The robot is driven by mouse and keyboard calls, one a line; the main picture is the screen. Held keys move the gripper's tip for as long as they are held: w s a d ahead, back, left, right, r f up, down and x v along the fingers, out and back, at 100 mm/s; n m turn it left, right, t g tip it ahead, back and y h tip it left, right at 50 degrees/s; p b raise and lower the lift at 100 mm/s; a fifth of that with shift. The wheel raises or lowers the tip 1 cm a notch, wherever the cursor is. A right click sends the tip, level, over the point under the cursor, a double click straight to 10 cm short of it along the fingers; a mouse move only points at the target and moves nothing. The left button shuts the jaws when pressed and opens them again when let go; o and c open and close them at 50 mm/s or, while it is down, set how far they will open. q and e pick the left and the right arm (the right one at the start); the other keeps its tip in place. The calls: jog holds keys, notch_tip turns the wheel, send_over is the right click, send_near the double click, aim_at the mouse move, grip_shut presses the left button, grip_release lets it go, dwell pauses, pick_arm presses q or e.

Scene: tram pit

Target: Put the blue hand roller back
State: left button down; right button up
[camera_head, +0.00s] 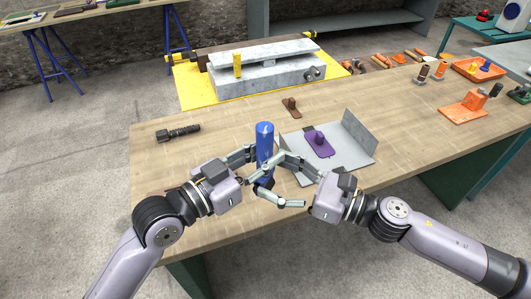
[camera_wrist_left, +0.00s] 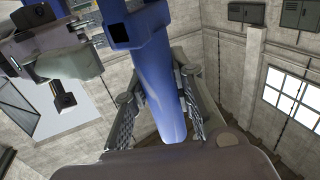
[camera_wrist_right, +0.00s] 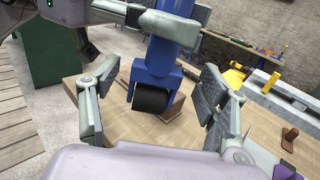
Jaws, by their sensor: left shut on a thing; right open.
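The blue hand roller (camera_head: 265,138) is held upright above the near part of the wooden table, its blue handle uppermost. My left gripper (camera_head: 257,153) is shut on the handle; the left wrist view shows its fingers on both sides of the blue handle (camera_wrist_left: 152,80). My right gripper (camera_head: 282,182) is open, close to the roller's lower part. In the right wrist view, the black roll (camera_wrist_right: 152,99) shows between the spread right fingers, with no clear contact. My grippers partly hide the roller's lower end in the head view.
A grey metal tray (camera_head: 357,153) with a purple float (camera_head: 319,145) lies right of my grippers. A dark bolt-like tool (camera_head: 178,132) lies left, and a small brown tool (camera_head: 291,107) lies behind. A reddish-brown piece (camera_wrist_right: 176,106) shows beyond the roll. The table's left middle is clear.

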jog(key=v, duration=1)
jog(key=w+d+f+m+t+h, duration=0.65)
jog(key=w+d+f+m, duration=0.25)
jog(key=d+f+m, duration=0.45)
jog(key=s+d+f+m+g+h, duration=0.1)
jog(key=s+d+f+m+h, duration=0.2)
jog(key=f+m, duration=0.6)
jog(key=d+f+m+g+h, duration=0.1)
jog(key=d+f+m+h, duration=0.4)
jog(key=f, duration=0.8)
jog(key=s+a+f+m+g+h, duration=0.15)
jog(key=s+f+m+g, duration=0.35)
jog(key=s+f+m, duration=0.85)
jog(key=s+a+f+m+g, duration=0.2)
jog(key=s+f, duration=0.5)
jog(key=s, duration=0.5)
jog(key=s+a+f+m+g, duration=0.3)
jog(key=s+a+f, duration=0.3)
jog(key=s, duration=0.7)
jog(key=shift+a+f+g, duration=0.4)
jog(key=shift+f+g, duration=0.45)
jog(key=shift+f, duration=0.1)
